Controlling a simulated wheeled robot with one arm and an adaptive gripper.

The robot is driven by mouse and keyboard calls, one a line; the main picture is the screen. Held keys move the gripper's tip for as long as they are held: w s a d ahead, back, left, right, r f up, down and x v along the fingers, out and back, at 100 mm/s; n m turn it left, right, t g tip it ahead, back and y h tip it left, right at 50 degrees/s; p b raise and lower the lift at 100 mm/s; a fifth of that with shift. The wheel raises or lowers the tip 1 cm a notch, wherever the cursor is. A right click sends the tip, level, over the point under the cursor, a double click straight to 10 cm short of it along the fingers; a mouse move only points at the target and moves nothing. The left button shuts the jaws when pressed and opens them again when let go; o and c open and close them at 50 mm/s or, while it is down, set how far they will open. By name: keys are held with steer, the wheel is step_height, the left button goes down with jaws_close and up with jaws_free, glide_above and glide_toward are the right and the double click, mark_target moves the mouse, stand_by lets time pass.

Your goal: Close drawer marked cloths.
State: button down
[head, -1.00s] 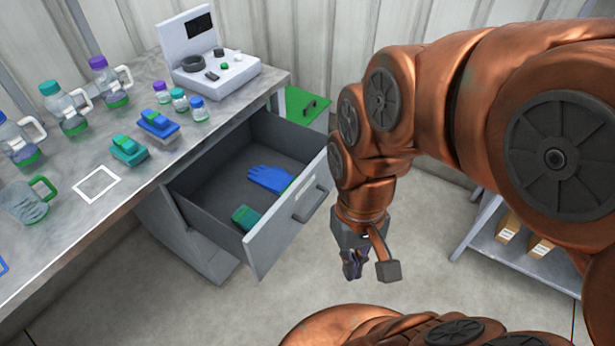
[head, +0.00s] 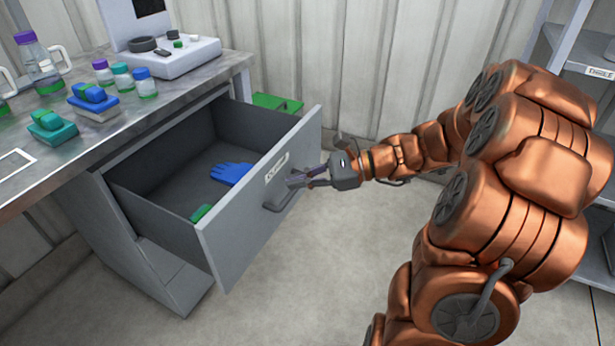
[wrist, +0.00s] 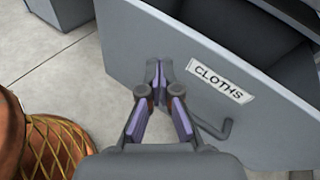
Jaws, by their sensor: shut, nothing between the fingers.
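The grey drawer marked CLOTHS (head: 235,225) stands pulled out from under the bench. A blue glove (head: 231,173) and a green item (head: 201,212) lie inside it. Its front panel (wrist: 150,45) fills much of the wrist view, with the CLOTHS label (wrist: 220,84) right of my gripper and a dark handle (wrist: 214,130) below the label. My gripper (head: 292,180) is shut and empty, its fingertips at the outer face of the front, near the label and handle. In the wrist view the fingertips (wrist: 157,68) overlap the panel; I cannot tell whether they touch it.
A green panel (head: 277,103) is behind the drawer. A shelf rack (head: 590,60) stands at the right. The floor before the drawer is clear.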

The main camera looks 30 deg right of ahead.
steer(key=w+d+f+m+t+h+b, duration=0.1)
steer(key=w+d+f+m+t+b, duration=0.2)
steer(key=d, duration=0.6)
steer(key=w+d+f+m+t+h+b, duration=0.1)
steer(key=d+f+m+t+h+b, duration=0.15)
steer(key=d+f+m+t, duration=0.5)
steer(key=n+g+b, duration=0.2)
steer(key=b, duration=0.3)
glide_toward(299, 154)
steer(key=shift+y, duration=0.35)
steer(key=x, duration=0.6)
steer(key=shift+a+f, duration=0.1)
steer(key=shift+f, duration=0.05)
steer(key=shift+w+a, duration=0.25)
steer(key=shift+w, duration=0.25)
